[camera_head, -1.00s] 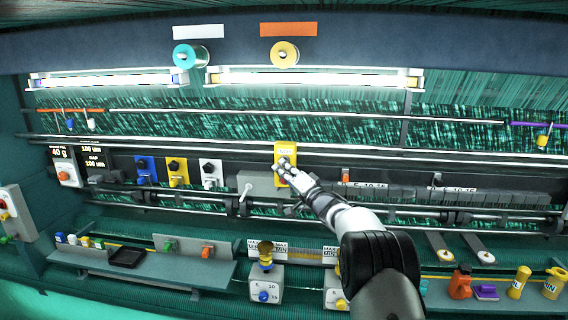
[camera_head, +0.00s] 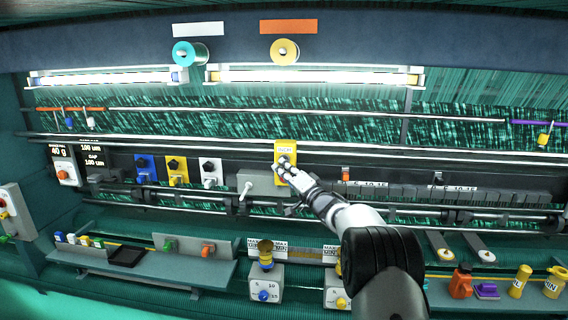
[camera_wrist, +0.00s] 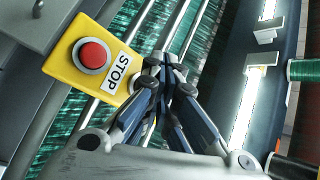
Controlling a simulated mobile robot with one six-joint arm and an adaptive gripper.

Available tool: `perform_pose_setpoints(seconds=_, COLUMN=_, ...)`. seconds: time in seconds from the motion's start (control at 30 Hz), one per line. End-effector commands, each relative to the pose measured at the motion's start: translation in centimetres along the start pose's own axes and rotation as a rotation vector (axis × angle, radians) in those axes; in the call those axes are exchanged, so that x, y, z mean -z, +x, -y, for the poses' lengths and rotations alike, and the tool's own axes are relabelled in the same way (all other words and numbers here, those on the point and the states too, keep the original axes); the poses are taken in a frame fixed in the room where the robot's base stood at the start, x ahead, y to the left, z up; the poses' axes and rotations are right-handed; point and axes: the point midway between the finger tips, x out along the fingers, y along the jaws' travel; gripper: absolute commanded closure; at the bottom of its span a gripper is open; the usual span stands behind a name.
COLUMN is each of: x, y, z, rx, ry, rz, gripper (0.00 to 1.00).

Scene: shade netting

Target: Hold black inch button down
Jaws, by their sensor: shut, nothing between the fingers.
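A yellow box (camera_head: 286,146) with a light label hangs on the middle of the machine's rail in the head view. The label seems to read INCH, but is small. My gripper (camera_head: 284,167) is shut and empty, its fingertips in front of this box's lower part. They hide the button face, so contact cannot be told. In the wrist view my gripper (camera_wrist: 168,68) is shut, beside a yellow box (camera_wrist: 60,70) with a red button (camera_wrist: 93,54) labelled STOP. No black button shows clearly there; whether both views show the same box is unclear.
A grey lever box (camera_head: 262,183) sits just left of my fingers. Blue, yellow and white knob boxes (camera_head: 211,171) are further left. Long metal rails cross the machine behind and below. A shelf (camera_head: 175,268) and dial boxes (camera_head: 265,285) stand lower in front.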

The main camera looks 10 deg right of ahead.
Motion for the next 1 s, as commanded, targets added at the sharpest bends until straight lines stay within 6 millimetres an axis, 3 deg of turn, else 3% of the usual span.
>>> perform_pose_setpoints(seconds=0.57, x=-0.6, y=-0.8, z=0.6, rx=0.002, ry=-0.001, rz=0.001, gripper=1.00)
perform_pose_setpoints(seconds=1.0, x=-2.8, y=-3.6, z=2.6, rx=0.003, ry=-0.001, rz=0.002, gripper=1.00)
